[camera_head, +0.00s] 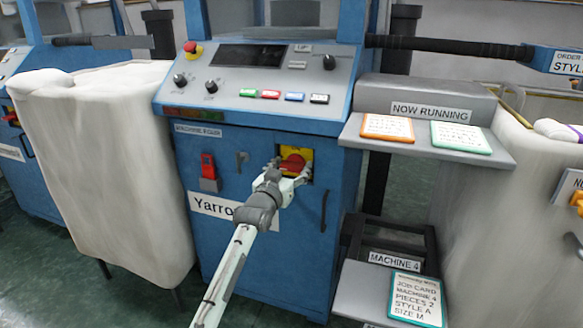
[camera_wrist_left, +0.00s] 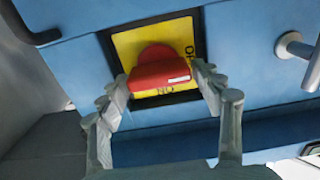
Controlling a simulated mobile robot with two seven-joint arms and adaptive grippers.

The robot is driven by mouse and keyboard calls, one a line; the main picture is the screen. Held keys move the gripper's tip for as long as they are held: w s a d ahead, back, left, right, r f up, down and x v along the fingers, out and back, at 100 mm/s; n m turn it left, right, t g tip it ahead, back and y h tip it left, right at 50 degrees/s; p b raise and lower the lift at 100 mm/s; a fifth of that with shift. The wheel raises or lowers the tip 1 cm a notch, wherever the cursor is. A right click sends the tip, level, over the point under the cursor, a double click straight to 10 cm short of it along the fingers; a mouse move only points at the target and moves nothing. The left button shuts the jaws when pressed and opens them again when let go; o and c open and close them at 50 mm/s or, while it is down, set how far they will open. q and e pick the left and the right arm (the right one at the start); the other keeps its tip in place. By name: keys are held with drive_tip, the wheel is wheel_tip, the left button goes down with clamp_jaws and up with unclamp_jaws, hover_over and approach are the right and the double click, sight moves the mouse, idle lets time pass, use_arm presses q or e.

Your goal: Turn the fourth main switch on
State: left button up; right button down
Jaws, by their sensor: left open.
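The main switch is a red knob (camera_head: 292,162) on a yellow plate (camera_head: 304,155), set in the blue front panel under the sloped control desk. In the left wrist view the red knob (camera_wrist_left: 162,72) fills the space between the fingers, and the yellow plate (camera_wrist_left: 125,45) carries black lettering, including "ON". My left gripper (camera_head: 291,171) is open, with one finger on each side of the knob. I cannot tell whether the fingers touch it. A "MACHINE 4" label (camera_head: 395,261) is on the stand to the right. My right gripper is not in view.
A red padlock-like part (camera_head: 208,167) hangs left of the switch, and a dark handle (camera_head: 323,210) stands close on its right. The control desk (camera_head: 260,110) juts out above. A shelf (camera_head: 430,140) with cards is at the right; a white bin (camera_head: 105,180) is at the left.

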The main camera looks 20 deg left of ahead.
use_arm(q)
drive_tip(key=shift+w, duration=0.1)
drive_tip(key=c, duration=0.9)
